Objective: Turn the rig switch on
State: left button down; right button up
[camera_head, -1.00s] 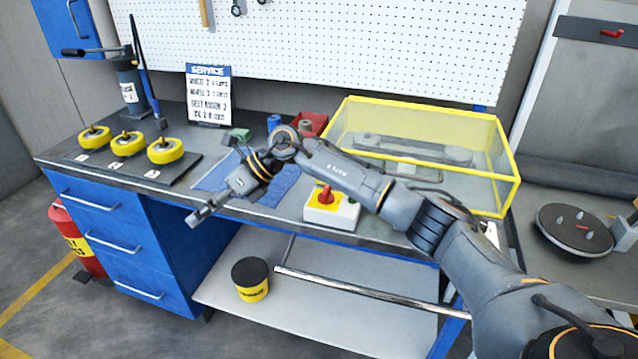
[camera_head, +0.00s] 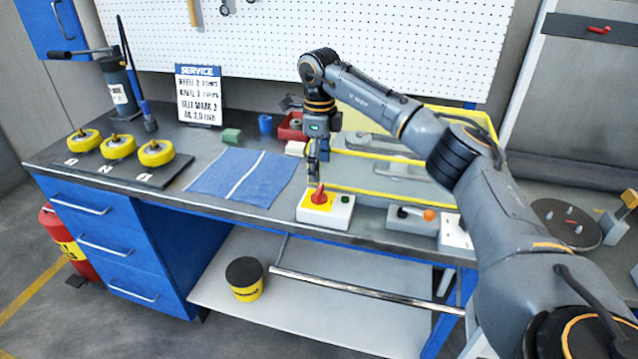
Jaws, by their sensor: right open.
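The rig switch (camera_head: 319,197) is a red rotary knob on a yellow plate, set on a white box (camera_head: 338,216) with a small green button, at the bench's front edge. My right gripper (camera_head: 318,180) points straight down just above the red knob, with its open fingers at or very near the knob's top. Whether they touch it I cannot tell. My left gripper is not in view.
Right of the switch box stands a grey box with an orange-tipped lever (camera_head: 412,216). A yellow-framed clear guard (camera_head: 440,120) stands behind. A blue cloth (camera_head: 225,178) lies left, then several yellow wheels (camera_head: 118,147). A service sign (camera_head: 199,95) stands behind.

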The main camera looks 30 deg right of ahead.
aim_at(319, 189)
notch_tip(319, 189, down, 7)
jog(key=shift+r+p, duration=0.2)
jog(key=shift+p, duration=0.25)
jog(key=c, duration=1.2)
jog(key=shift+o, duration=0.2)
